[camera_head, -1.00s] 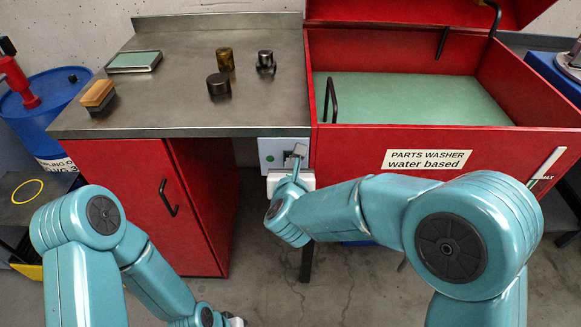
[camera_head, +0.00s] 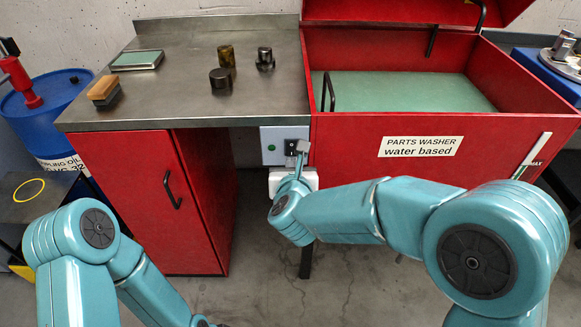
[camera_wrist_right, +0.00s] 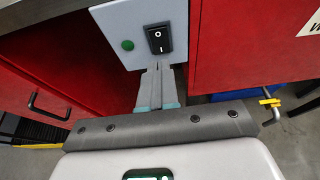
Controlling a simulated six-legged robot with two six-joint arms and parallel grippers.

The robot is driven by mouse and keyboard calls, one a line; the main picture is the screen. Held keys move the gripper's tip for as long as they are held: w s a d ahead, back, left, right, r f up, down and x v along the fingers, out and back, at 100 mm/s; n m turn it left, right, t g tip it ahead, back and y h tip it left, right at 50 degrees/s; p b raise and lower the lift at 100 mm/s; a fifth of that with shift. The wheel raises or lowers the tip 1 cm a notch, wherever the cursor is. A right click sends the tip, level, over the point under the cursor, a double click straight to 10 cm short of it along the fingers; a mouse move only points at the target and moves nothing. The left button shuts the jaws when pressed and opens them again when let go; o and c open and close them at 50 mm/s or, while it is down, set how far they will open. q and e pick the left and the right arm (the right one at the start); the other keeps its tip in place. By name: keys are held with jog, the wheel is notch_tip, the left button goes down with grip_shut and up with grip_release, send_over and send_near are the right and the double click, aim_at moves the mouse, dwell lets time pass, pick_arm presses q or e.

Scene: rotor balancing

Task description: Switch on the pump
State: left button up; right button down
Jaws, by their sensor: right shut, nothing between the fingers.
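The pump switch is a black rocker (camera_wrist_right: 159,38) marked O and I on a pale grey box (camera_head: 276,140) under the bench edge, beside the red parts washer (camera_head: 345,150). A green round button or lamp (camera_wrist_right: 128,45) sits left of the rocker. My right gripper (camera_head: 302,150) is shut and empty, in front of the box. In the right wrist view its fingertips (camera_wrist_right: 158,66) are just below the rocker's lower end; I cannot tell whether they touch it. My left arm is at the lower left; its gripper is out of view.
The steel bench (camera_head: 180,100) holds several dark metal cylinders, a brush block (camera_head: 104,90) and a green-topped pad (camera_head: 137,60). A red cabinet (camera_head: 130,190) stands left of the switch box. Dark floor space lies open below the box.

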jog(key=v, duration=0.8)
jog(key=shift+s+r, duration=0.3)
jog(key=shift+d, duration=0.1)
jog(key=shift+s, duration=0.1)
